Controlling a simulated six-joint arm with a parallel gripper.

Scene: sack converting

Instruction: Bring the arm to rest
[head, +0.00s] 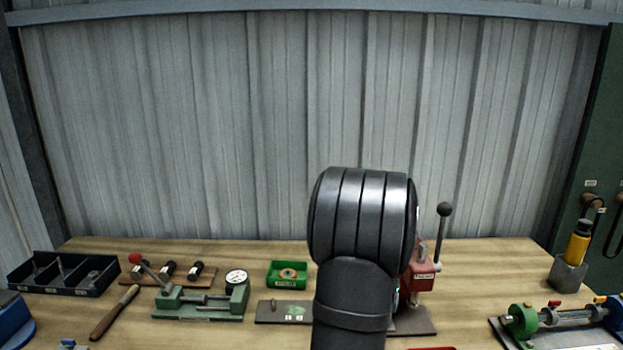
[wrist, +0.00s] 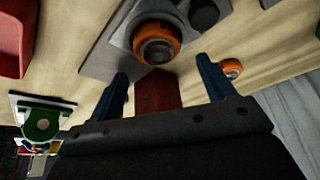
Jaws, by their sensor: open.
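My gripper (wrist: 164,84) shows in the wrist view as two dark blue fingers set well apart, open. No held thing shows between them; a dark red block-like shape (wrist: 157,92) appears beyond the gap. An orange-rimmed round part (wrist: 157,50) on a grey plate (wrist: 100,60) lies past the fingers, and a smaller orange ring (wrist: 232,68) is to the right. In the head view my black arm stands upright right of centre, and my gripper is hidden there.
A red lever press (head: 422,270) is partly hidden behind my arm. A green tray (head: 288,283) with a ring, a green fixture with a dial (head: 200,303) and a dark blue bin (head: 65,285) are left. A green clamp (head: 522,320) and yellow-handled tool (head: 577,243) are right.

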